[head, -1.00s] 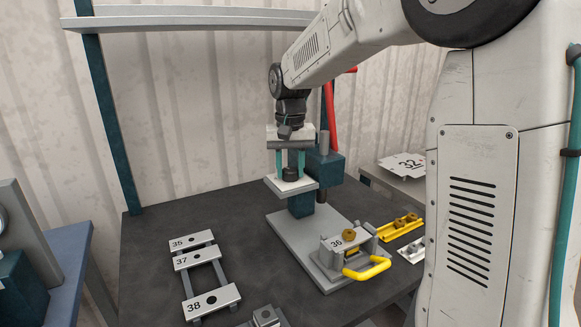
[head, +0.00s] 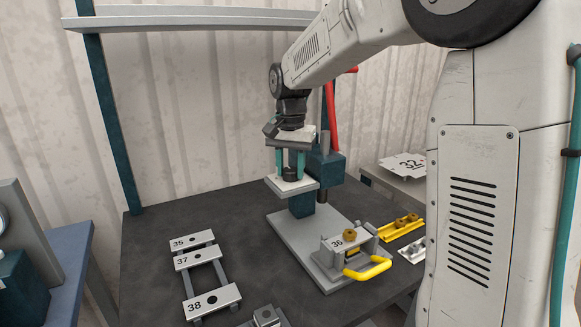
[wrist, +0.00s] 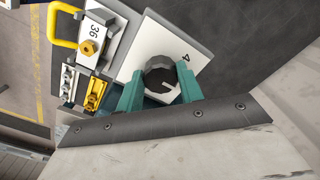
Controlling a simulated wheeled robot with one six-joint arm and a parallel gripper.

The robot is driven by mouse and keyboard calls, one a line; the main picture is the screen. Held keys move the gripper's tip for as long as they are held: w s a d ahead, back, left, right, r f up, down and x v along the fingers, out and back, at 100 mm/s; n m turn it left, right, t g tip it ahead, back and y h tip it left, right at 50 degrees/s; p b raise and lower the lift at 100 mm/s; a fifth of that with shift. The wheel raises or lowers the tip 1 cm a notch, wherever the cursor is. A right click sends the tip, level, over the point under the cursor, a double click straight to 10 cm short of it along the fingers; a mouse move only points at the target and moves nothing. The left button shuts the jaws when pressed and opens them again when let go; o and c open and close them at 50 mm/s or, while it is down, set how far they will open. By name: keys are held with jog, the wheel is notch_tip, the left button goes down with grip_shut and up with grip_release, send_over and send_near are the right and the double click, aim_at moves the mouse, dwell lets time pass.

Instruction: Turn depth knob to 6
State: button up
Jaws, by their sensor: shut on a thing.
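The depth knob is a dark round knob (wrist: 160,75) with a pale pointer line on top. It sits on a white dial plate (wrist: 188,50), where a "4" is printed; other marks are hidden or cannot be read. In the head view the knob (head: 290,173) stands on the small light platform (head: 276,183) of the press. My gripper (wrist: 162,88) comes from above, with its two green fingers on either side of the knob, shut on it. It also shows in the head view (head: 290,168).
A fixture marked 36 (head: 338,240) with a yellow handle (head: 367,268) stands in front right of the press. A rack with plates 35, 37 and 38 (head: 208,262) lies at the left. A red lever (head: 330,115) rises behind my gripper.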

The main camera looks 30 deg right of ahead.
aim_at(290, 169)
jog(key=o, duration=1)
jog(key=shift+r, duration=3.95)
